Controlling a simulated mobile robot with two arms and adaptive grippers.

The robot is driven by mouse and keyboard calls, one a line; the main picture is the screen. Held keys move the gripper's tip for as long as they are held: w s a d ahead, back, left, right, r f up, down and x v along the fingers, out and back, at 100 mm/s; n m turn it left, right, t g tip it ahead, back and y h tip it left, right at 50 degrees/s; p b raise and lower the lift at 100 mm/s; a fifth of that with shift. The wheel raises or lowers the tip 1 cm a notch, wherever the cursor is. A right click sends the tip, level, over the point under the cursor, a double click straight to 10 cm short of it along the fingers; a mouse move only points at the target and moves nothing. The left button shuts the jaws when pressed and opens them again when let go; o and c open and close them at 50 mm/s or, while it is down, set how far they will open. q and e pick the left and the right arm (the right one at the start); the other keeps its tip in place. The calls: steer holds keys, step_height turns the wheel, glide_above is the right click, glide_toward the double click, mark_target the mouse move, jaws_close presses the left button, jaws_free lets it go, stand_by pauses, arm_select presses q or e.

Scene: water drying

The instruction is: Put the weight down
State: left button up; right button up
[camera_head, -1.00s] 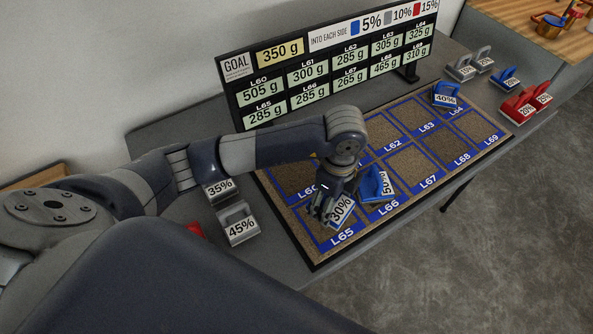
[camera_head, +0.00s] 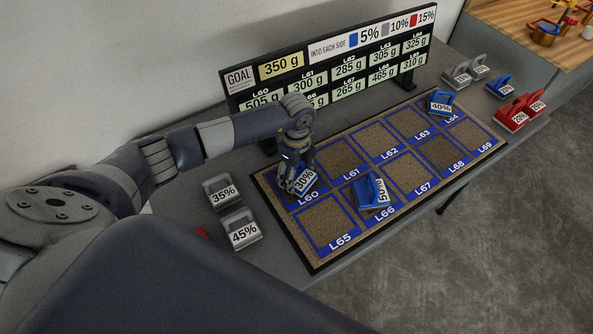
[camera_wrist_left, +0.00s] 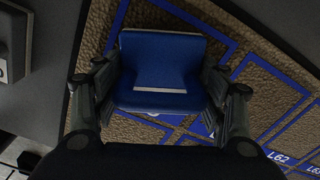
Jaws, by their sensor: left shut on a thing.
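My left gripper (camera_head: 291,184) is shut on the blue weight marked 30% (camera_head: 306,181), at the L60 cell of the brown board (camera_head: 272,203). In the left wrist view the blue weight (camera_wrist_left: 160,50) sits between the two fingers, over the board surface (camera_wrist_left: 215,20). I cannot tell whether its base touches the board. The L65 cell (camera_head: 325,222), nearer me, is bare. My right gripper is not in view.
A blue 50% weight (camera_head: 368,192) stands on L66 and a blue 40% weight (camera_head: 440,104) on L64. Grey 35% (camera_head: 221,191) and 45% (camera_head: 240,230) weights stand left of the board. Behind is the goal display (camera_head: 345,62). Red weights (camera_head: 519,113) stand at right.

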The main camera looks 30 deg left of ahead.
arm_select(q)
steer(key=shift+f, duration=0.25)
steer(key=shift+f, duration=0.2)
steer(key=o, duration=1.2)
steer(key=shift+r, duration=0.1)
steer(key=shift+r, duration=0.25)
step_height(320, 180, up, 10)
steer(key=shift+r+b, duration=0.25)
steer(key=shift+b, duration=0.95)
steer(key=shift+r, duration=0.65)
